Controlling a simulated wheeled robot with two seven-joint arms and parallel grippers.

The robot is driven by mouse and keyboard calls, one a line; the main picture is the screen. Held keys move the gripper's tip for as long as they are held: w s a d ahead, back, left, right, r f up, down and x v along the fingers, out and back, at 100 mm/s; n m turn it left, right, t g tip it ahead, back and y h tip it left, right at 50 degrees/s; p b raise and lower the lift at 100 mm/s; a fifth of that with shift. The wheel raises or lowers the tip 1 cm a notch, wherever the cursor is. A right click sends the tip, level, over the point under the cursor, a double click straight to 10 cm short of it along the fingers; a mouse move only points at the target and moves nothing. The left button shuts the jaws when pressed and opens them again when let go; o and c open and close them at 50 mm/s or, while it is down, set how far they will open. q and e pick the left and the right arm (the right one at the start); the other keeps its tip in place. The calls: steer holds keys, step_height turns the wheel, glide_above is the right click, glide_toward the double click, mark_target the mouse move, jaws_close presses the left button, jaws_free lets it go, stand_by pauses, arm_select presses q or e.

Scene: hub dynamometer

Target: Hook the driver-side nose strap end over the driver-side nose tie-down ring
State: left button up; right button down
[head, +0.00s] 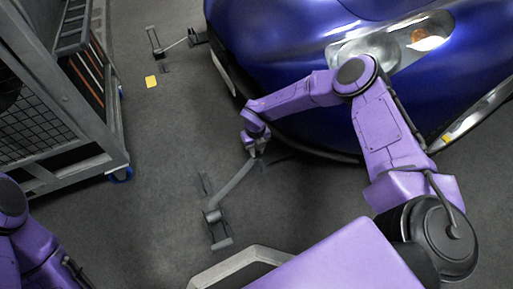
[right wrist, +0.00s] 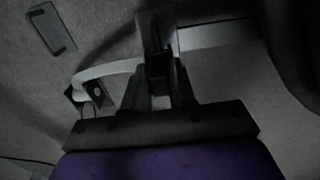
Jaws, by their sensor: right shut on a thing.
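My right gripper (head: 254,153) is shut on the upper end of a grey strap, low beside the front of the blue car (head: 290,60). The strap (head: 235,180) runs down from the gripper to a floor anchor (head: 217,222). In the right wrist view my fingers (right wrist: 160,95) close on a dark strap end, and the pale strap (right wrist: 105,70) curves away left to a dark fitting (right wrist: 88,95). I cannot make out the tie-down ring by the gripper; the view there is dark and small. Of my left arm only links show at lower left.
A second floor anchor (head: 154,40) with a strap stands farther off by the car's other front corner. A grey wheeled cabinet (head: 60,110) stands at left. A yellow tag (head: 151,82) lies on the floor.

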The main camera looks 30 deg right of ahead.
arm_select(q)
steer(key=f, duration=0.2)
steer(key=shift+w+d+f, duration=0.1)
steer(key=shift+w+f, duration=0.1)
steer(key=shift+f, duration=0.1)
arm_select(e)
steer(key=shift+f, duration=0.85)
steer(key=c, duration=0.8)
jaws_free()
steer(key=shift+c, duration=0.2)
arm_select(q)
step_height(320, 180, up, 7)
steer(key=p, duration=0.7)
steer(key=shift+w, duration=0.15)
arm_select(e)
step_height(320, 180, up, 10)
steer(key=shift+f, duration=0.25)
